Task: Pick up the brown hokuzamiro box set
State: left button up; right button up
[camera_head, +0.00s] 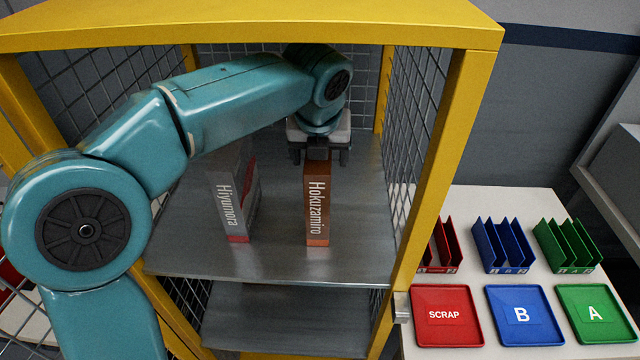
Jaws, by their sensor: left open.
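The brown Hokuzamiro box set (317,208) stands upright on the grey metal shelf (340,262) inside a yellow-framed mesh cabinet, its spine facing me. My left gripper (320,158) reaches in from the left and points down at the top of the box. Its dark fingers are open, one to each side of the box's upper end. Whether they touch the box cannot be told. My right gripper is not in view.
A grey Hiyumora box (232,195) stands to the left on the same shelf. The yellow cabinet frame (435,190) and mesh sides enclose the shelf. On the white table (520,203) at right are red, blue and green racks, and SCRAP (445,335), B (520,338) and A (596,333) trays.

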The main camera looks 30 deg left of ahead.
pick_arm(q)
jog(key=shift+s+r, duration=0.15)
jog(key=shift+s, duration=0.15)
jog(key=shift+w+f, duration=0.2)
jog(key=shift+f, duration=0.05)
jog(key=shift+s, duration=0.15)
jog(key=shift+f, duration=0.1)
grip_shut()
jog(key=shift+w, duration=0.2)
